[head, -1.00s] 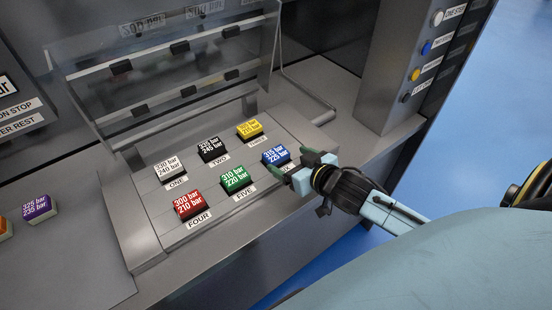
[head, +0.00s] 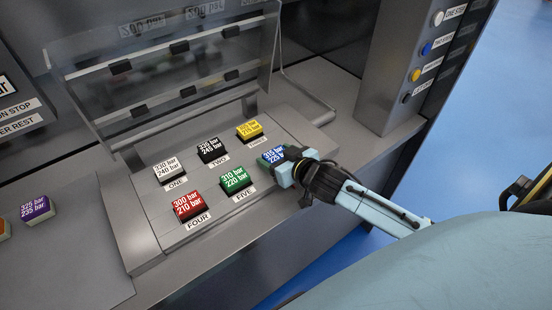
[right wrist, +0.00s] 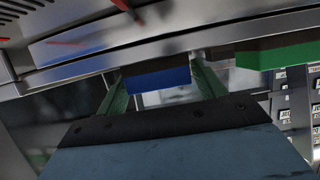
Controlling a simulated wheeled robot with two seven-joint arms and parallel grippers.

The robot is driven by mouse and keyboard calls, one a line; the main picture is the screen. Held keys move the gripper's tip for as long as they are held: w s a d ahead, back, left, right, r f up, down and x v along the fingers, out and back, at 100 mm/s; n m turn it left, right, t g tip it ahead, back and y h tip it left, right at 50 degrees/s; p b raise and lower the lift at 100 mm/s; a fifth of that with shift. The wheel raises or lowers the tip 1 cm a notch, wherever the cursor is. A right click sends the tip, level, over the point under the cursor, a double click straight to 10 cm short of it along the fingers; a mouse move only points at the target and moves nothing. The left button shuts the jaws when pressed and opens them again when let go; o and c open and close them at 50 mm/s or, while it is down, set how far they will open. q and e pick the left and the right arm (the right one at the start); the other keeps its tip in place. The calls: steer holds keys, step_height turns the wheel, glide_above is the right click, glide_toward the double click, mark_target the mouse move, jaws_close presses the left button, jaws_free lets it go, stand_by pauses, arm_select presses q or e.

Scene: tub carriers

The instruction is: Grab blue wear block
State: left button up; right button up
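The blue block (head: 271,157), with white pressure figures on top, sits at the right end of the front row on the raised grey panel. My right gripper (head: 276,162) reaches it from the right, its green fingers on either side of the block and low over the panel. In the right wrist view the blue block (right wrist: 158,80) lies between the two green fingertips (right wrist: 160,85). The fingers look spread; whether they touch its sides is unclear. The gripper hides part of the block and its label. My left gripper is not in view.
The green block (head: 236,178) is close on the left and the yellow block (head: 249,130) behind. Black (head: 211,149), white (head: 168,170) and red (head: 188,204) blocks share the panel. A clear raised cover (head: 170,65) stands behind. A button post (head: 397,70) rises at the right.

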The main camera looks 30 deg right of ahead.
steer(key=c, duration=0.7)
steer(key=shift+c, duration=0.3)
steer(key=shift+r, duration=0.15)
